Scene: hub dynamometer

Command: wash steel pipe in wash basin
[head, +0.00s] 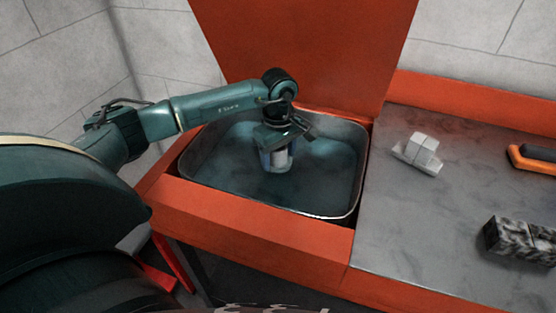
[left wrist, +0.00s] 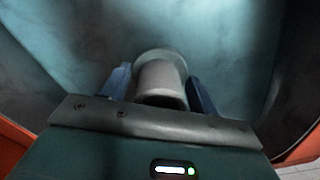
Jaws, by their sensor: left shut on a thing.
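The wash basin (head: 325,195) is a metal tub set in an orange bench, with a bluish, cloudy inside. My left gripper (head: 277,160) points down over the middle of the basin. It is shut on the steel pipe (head: 282,157), a short, pale grey tube. In the left wrist view the pipe (left wrist: 162,80) sits between the two blue fingers, its open end facing the camera and a wider rim at its far end. I cannot tell whether its lower end touches the basin floor or any water. My right gripper is not in view.
An orange panel (head: 305,50) rises behind the basin. On the grey worktop (head: 400,225) to the right lie a pale block-shaped part (head: 420,152), an orange and black tool (head: 532,158) and a dark mottled block (head: 520,242). The worktop between basin and blocks is clear.

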